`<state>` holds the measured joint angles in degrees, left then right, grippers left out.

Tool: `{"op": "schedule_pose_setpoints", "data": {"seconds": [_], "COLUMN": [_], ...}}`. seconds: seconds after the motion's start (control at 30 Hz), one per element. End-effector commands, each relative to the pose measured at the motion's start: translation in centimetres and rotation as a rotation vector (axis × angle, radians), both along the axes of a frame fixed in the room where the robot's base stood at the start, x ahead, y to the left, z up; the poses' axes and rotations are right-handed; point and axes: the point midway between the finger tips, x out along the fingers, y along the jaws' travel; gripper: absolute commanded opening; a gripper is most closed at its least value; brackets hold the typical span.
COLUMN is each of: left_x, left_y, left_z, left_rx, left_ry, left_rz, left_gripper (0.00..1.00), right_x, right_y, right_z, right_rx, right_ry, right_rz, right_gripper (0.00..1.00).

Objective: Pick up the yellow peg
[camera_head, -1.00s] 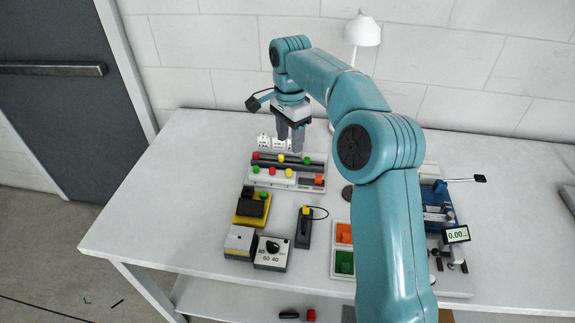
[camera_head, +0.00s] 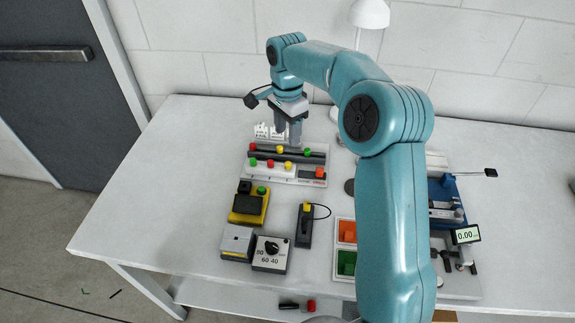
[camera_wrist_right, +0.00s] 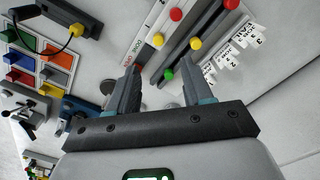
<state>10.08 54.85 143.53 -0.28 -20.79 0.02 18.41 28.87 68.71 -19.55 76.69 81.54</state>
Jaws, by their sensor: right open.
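Two yellow pegs show in the rack (camera_head: 310,181). One yellow peg (camera_head: 280,150) is on the dark back rail between a red peg (camera_head: 252,147) and a green peg (camera_head: 307,152). In the wrist view the back yellow peg (camera_wrist_right: 195,44) and front yellow peg (camera_wrist_right: 157,39) lie beyond my fingertips. My right gripper (camera_head: 288,137) is open and empty above the rack's back side. In the wrist view the green peg (camera_wrist_right: 169,74) appears between its fingers (camera_wrist_right: 160,75). My left gripper is out of view.
White numbered tags (camera_head: 262,131) stand behind the rack. In front are a yellow switch box (camera_head: 248,208), a dial box (camera_head: 271,254) and a yellow-topped black device with a cable (camera_head: 304,230). A coloured tray (camera_head: 346,247) stands to their right. The table's left side is clear.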

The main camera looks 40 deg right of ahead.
Motion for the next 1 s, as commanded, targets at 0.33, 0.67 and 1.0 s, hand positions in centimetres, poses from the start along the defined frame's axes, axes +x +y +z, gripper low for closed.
{"op": "schedule_pose_setpoints", "data": {"seconds": [0.33,0.67,1.0], "left_x": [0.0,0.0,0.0], "left_y": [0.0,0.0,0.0], "left_z": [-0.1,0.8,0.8], "left_rx": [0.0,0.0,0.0], "left_ry": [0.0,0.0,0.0], "left_rz": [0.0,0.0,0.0], "left_gripper": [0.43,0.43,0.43], "right_x": [0.1,0.1,0.1], "right_y": [0.0,-0.2,-0.2], "right_z": [-5.8,-10.0,-11.2], "right_rx": [0.0,0.001,0.0], "right_ry": [0.0,0.003,-0.001], "right_rz": [0.0,0.0,0.0], "right_gripper": [0.5,0.5,0.5]}}
